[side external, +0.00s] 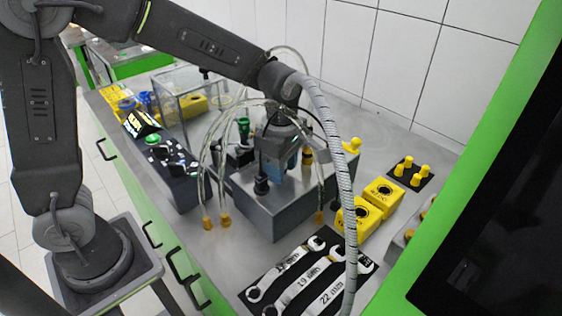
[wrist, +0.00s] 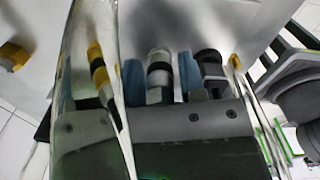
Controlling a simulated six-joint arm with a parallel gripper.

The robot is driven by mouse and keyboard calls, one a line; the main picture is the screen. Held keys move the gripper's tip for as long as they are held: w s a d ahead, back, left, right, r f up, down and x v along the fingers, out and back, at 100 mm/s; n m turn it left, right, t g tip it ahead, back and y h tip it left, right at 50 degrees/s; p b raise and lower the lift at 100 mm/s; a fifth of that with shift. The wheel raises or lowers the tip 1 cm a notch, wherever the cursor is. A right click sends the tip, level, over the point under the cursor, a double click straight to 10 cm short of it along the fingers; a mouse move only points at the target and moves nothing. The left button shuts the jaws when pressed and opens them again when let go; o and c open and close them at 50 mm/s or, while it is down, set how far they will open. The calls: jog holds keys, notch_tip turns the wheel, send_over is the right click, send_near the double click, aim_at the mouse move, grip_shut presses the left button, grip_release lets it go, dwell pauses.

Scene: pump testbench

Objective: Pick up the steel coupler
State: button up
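In the wrist view, the steel coupler (wrist: 158,70), a silver and dark cylinder, stands between the two blue fingers of my gripper (wrist: 160,78). The fingers are apart, with a narrow gap showing on the right of the coupler; contact on the left is hard to tell. In the side view, my gripper (side external: 274,172) points down over the grey block (side external: 275,215), and I cannot make out the steel coupler there.
A yellow-banded coupler (wrist: 97,65) stands left of the fingers and a black fitting (wrist: 210,70) close on the right. Clear hoses (side external: 207,175) hang around my gripper. Yellow blocks (side external: 383,196) and a wrench mat (side external: 262,300) lie to the right and front.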

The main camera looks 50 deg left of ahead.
grip_shut()
jog(key=shift+r, duration=0.1)
dwell(0.3)
